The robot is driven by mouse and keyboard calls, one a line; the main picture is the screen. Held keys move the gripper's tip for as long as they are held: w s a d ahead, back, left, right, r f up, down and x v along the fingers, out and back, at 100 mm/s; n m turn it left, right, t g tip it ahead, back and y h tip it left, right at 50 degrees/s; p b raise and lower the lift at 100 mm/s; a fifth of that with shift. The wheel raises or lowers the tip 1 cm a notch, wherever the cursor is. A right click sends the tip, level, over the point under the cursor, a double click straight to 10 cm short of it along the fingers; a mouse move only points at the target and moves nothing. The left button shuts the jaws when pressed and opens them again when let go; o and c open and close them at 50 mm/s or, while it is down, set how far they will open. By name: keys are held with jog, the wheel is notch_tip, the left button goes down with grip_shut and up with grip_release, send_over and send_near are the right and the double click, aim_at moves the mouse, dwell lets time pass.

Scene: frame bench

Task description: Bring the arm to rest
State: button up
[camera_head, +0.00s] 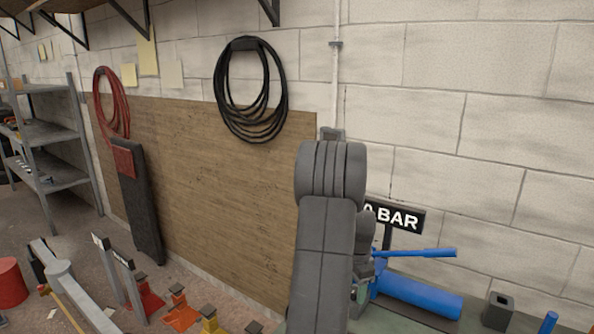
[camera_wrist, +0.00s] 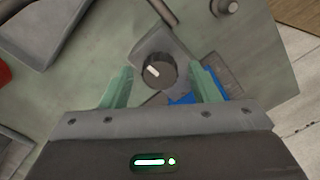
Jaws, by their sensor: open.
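My gripper (camera_wrist: 163,80) shows in the wrist view with its two green fingers apart. A dark round knob (camera_wrist: 161,78) with a white mark, on a grey plate, appears between the fingers; I see no contact with it. Part of a blue object (camera_wrist: 186,99) shows by the right finger. In the head view my grey arm stands raised in front of the wall, and its links hide most of my gripper. Only a small green part of the gripper (camera_head: 360,292) shows, low beside the blue parts.
A bench (camera_wrist: 262,62) lies under my gripper. A blue cylinder (camera_head: 418,296) and blue lever (camera_head: 415,253) are right of my arm, before a partly hidden sign (camera_head: 405,217) reading "A BAR". A dark block (camera_head: 498,311) stands farther right. Shelves (camera_head: 50,140) stand far left.

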jog(key=shift+r, duration=0.1)
notch_tip(320, 180, up, 14)
notch_tip(320, 180, down, 14)
jog(key=shift+r, duration=0.15)
jog(key=shift+f, duration=0.25)
jog(key=n+p, duration=0.1)
jog(key=n, duration=0.3)
jog(key=shift+n, duration=0.4)
jog(key=n+p, duration=0.1)
jog(key=n, duration=0.3)
jog(key=n+p, duration=0.2)
jog(key=n, duration=0.5)
jog(key=shift+r, duration=0.55)
jog(key=shift+a, duration=0.1)
